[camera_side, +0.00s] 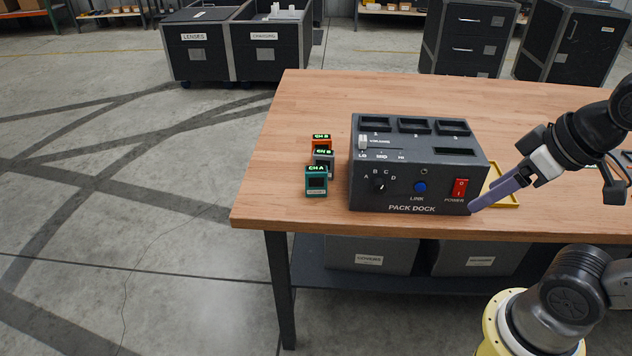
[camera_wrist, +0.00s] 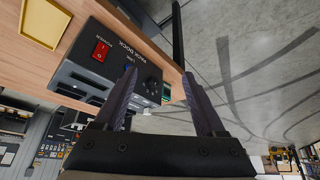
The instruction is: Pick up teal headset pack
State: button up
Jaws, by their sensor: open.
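The teal headset pack (camera_side: 316,182) stands upright near the table's left front edge, left of the pack dock (camera_side: 372,195). A grey pack (camera_side: 324,157) and an orange pack (camera_side: 319,141) stand close behind it. My gripper (camera_side: 472,208) is at the dock's front right corner, with the dock between it and the packs. In the wrist view my gripper's fingers (camera_wrist: 161,72) are spread with nothing held between them.
The dock has a red power switch (camera_side: 459,188), a blue link button (camera_side: 420,187), a knob (camera_side: 379,184) and empty slots on top. A yellow tray (camera_side: 509,203) lies right of it. The wooden table (camera_side: 300,100) is clear behind the packs.

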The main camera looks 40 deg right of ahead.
jog(key=w+r+n+g, duration=0.1)
jog(key=w+r+n, duration=0.3)
jog(key=w+r, duration=0.3)
jog(key=w+r+n+g, duration=0.1)
jog(key=w+r+n, duration=0.3)
jog(key=w, duration=0.5)
jog(key=n+g, duration=0.2)
jog(key=g, duration=0.1)
send_over(316, 179)
jog(key=d, duration=0.2)
notch_tip(316, 179, down, 11)
jog(key=shift+g, duration=0.3)
jog(key=f, duration=0.8)
jog(key=w+f, duration=0.1)
jog(key=f, duration=0.4)
jog(key=shift+a, duration=0.4)
jog(key=shift+a+f, duration=0.1)
jog(key=shift+f, duration=2.75)
